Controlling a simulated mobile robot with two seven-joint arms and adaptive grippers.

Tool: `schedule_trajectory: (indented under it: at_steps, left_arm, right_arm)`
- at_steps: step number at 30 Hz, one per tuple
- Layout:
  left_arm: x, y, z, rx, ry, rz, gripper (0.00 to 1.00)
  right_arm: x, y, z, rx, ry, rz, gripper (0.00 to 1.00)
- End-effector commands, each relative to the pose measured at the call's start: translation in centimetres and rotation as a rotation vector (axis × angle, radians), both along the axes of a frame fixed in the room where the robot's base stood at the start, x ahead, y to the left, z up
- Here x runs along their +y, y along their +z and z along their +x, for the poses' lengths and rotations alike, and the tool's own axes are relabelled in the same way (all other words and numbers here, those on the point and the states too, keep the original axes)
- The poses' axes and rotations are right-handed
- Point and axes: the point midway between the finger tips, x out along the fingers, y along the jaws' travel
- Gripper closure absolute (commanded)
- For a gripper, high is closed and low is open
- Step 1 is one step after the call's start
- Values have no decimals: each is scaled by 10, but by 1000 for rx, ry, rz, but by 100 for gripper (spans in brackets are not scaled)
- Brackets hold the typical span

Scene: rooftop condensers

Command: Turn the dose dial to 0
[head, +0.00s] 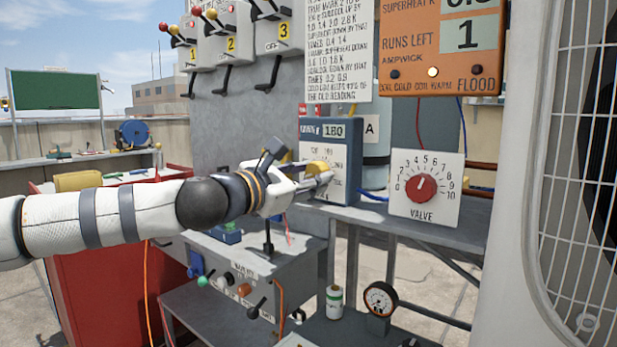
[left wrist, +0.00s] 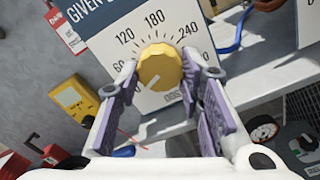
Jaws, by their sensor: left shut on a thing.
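The dose dial is a round yellow knob (left wrist: 160,68) on a white face marked 60, 120, 180 and 240 in the left wrist view. A pale mark shows near its lower left edge, but I cannot read its setting surely. In the head view the dial (head: 318,166) sits on a blue-framed box (head: 352,165), partly hidden by my gripper. The box's small display (head: 334,130) seems to read 180. My left gripper (head: 322,181) is shut on the dial, one finger on each side; it also shows in the left wrist view (left wrist: 162,88). My right gripper is out of view.
A white valve panel with a red knob (head: 421,188) stands right of the box on the grey shelf. An orange display panel (head: 440,45) hangs above. A large white condenser (head: 520,200) bounds the right.

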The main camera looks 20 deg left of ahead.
Motion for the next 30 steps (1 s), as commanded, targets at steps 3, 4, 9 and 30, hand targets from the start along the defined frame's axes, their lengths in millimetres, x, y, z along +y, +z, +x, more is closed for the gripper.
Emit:
schedule_trajectory:
  at_steps: [3,4,9,30]
  left_arm:
    - [0,1,0,-1,-1,-2,94]
    - [0,1,0,-1,-1,-2,94]
    - [0,1,0,0,0,-1,46]
    - [33,1,-89,-2,1,-4,46]
  right_arm:
    - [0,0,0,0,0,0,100]
    - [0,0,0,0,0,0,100]
    - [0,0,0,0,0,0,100]
    - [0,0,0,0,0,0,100]
